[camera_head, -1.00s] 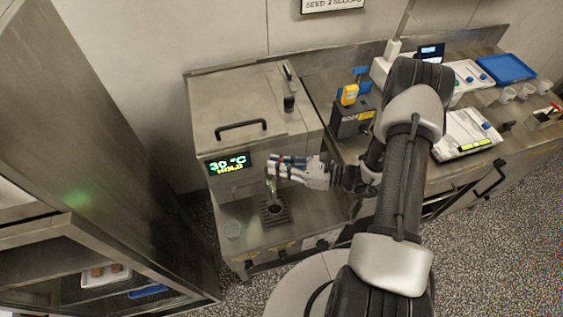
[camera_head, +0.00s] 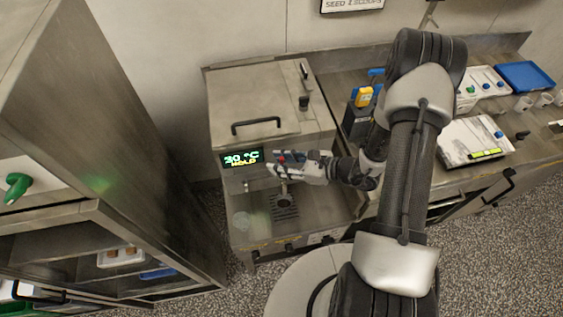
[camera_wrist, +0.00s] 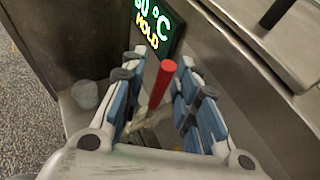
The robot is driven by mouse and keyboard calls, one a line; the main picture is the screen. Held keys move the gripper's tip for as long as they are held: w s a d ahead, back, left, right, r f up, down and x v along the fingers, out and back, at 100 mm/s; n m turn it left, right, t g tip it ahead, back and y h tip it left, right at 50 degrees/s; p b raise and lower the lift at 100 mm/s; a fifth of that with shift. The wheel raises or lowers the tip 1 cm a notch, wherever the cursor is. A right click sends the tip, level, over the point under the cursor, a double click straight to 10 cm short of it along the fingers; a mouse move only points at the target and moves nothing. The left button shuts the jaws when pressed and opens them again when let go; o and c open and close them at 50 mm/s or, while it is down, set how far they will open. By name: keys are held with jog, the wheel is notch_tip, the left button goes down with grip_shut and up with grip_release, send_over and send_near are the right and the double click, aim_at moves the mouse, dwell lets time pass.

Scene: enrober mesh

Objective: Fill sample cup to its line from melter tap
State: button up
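The steel melter (camera_head: 265,100) shows "30 °C HOLD" on its display (camera_head: 242,158). The display also shows in the wrist view (camera_wrist: 155,28). My gripper (camera_head: 274,168) is at the melter's front, just right of the display. In the wrist view my gripper (camera_wrist: 160,95) is open, its blue-padded fingers on either side of the tap's red handle (camera_wrist: 163,80), with gaps showing. A clear cup (camera_head: 241,221) stands at the left of the melter's lower shelf; it also shows in the wrist view (camera_wrist: 85,94). Its fill line and contents cannot be made out. My gripper partly hides the tap.
A dark drip grate (camera_head: 285,208) lies in the shelf below the tap, with a small dark round shape over it that I cannot identify. A yellow-and-grey device (camera_head: 363,97) stands right of the melter. A tall steel cabinet (camera_head: 110,150) is close on the left.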

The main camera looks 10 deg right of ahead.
jog(key=shift+d, duration=0.1)
jog(key=v, duration=1.2)
dwell(0.4)
jog(key=s+a+r+n+g+h+b, duration=0.1)
jog(key=s+a+r+n+g, duration=0.25)
jog(key=r+n, duration=0.25)
jog(key=s+a+r+n+g+h+b, duration=0.1)
jog(key=s+a+r+n+g, duration=0.3)
jog(key=n, duration=0.3)
jog(key=s+d+r+n+t+h+b, duration=0.1)
jog(key=s+r+n+t+h+b, duration=0.1)
jog(key=s+r+n+t+h, duration=0.2)
jog(key=s+r+n+h, duration=0.3)
jog(key=r+n+h, duration=0.2)
jog(key=r+n, duration=0.2)
jog(key=shift+s+d+n+t, duration=0.3)
jog(key=shift+s+d+t, duration=0.05)
jog(key=shift+d, duration=0.05)
